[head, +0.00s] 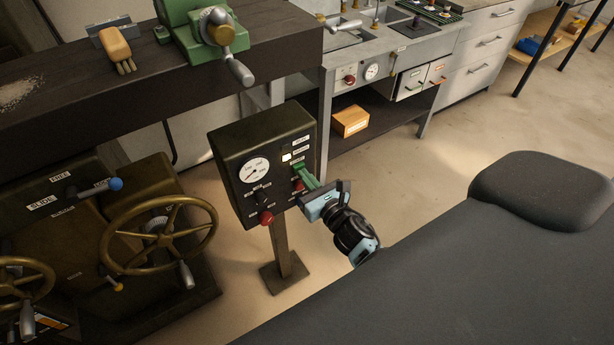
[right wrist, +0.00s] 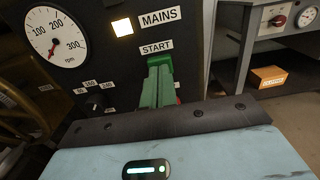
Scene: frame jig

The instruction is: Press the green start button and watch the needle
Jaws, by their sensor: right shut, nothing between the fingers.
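A dark control box on a post (head: 229,143) carries a white dial (head: 255,169), a lit lamp marked MAINS and a START label (right wrist: 157,48). The dial shows larger in the right wrist view (right wrist: 56,38), marked in rpm; its needle points down and left, near the low end. My right gripper (head: 306,177) is shut and empty, with its green fingers (right wrist: 157,87) pointing at the box just below the START label. The green start button (right wrist: 160,61) is mostly hidden behind the fingertips; I cannot tell whether they touch it. My left gripper is out of view.
A red knob (head: 265,217) sits low on the box. A machine with brass handwheels (head: 160,235) stands to the left. A dark workbench (head: 130,80) with a green vise (head: 205,35) lies behind. An orange box (head: 350,121) rests on a low shelf.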

